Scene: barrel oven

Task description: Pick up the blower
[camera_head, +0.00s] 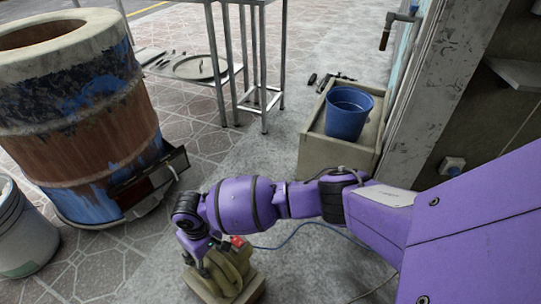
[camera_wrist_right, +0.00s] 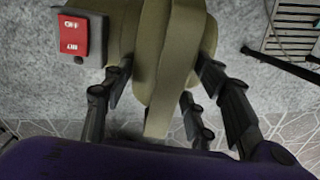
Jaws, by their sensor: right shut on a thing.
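The blower is the olive-green thing (camera_head: 228,272) at the bottom middle of the head view, low over the grey floor. Its strap-like handle (camera_wrist_right: 163,70) and a red on/off switch (camera_wrist_right: 74,36) show in the right wrist view. My right gripper (camera_head: 203,266) reaches down onto it from above. In the right wrist view its dark fingers (camera_wrist_right: 160,95) are on both sides of the olive handle, shut on it. I cannot tell whether the blower touches the floor. My left gripper is not in either view.
A barrel oven (camera_head: 95,130) with an open metal box at its side stands at the left, with a white bucket (camera_head: 22,235) before it. A metal stand (camera_head: 262,60) is behind. A blue cable (camera_head: 300,226) runs across the floor.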

